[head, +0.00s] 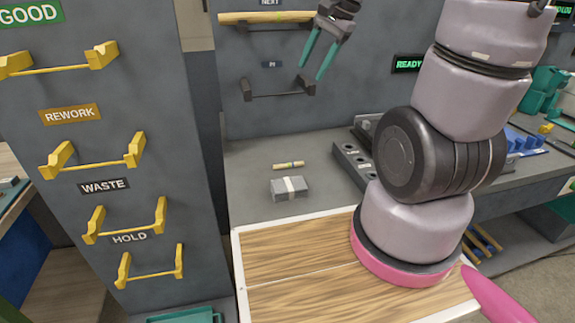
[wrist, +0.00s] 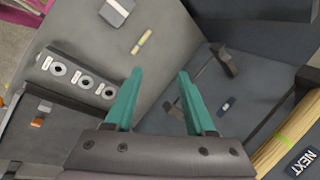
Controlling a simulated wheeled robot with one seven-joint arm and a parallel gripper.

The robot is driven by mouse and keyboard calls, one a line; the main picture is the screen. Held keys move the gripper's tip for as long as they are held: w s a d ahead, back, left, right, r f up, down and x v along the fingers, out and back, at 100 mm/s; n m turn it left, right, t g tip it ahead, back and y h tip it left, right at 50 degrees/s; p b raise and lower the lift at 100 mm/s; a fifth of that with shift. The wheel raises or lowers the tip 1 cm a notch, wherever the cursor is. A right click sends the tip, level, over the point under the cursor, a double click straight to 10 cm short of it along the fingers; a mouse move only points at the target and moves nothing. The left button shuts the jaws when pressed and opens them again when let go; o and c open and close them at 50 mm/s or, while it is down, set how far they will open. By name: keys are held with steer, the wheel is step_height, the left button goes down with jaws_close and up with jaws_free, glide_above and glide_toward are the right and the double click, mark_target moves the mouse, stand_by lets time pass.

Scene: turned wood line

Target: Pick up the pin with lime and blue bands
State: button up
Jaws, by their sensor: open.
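A short pale wooden pin (head: 288,165) lies on the grey bench, behind a grey block. It has small coloured bands, lime and a darker one, too small to read surely. It also shows in the wrist view (wrist: 143,42), above the fingertips in the picture. My gripper (head: 317,73) is open and empty, with teal fingers pointing down, in front of the grey back panel and apart from the pin. In the wrist view the gripper (wrist: 159,75) has nothing between its fingers.
A grey block with a white band (head: 289,188) lies close to the pin. A dark block with holes (head: 352,157) stands to the right. A long wooden rod (head: 268,17) with a lime band (wrist: 283,138) rests on the upper rack. An empty dark rack (head: 278,95) is below it.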

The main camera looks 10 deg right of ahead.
steer(key=w+d+f+m+g, duration=0.1)
steer(key=w+f+m, duration=0.2)
steer(key=f, duration=0.6)
steer(key=w+d+f+m+g, duration=0.1)
steer(key=w+f+m+g, duration=0.15)
steer(key=f, duration=0.55)
steer(key=m, duration=0.2)
glide_above(303, 162)
steer(key=shift+y, duration=0.4)
step_height(303, 162, down, 8)
steer(key=shift+f, duration=0.1)
steer(key=shift+x, duration=3)
steer(key=shift+w+a, duration=0.2)
jaws_close()
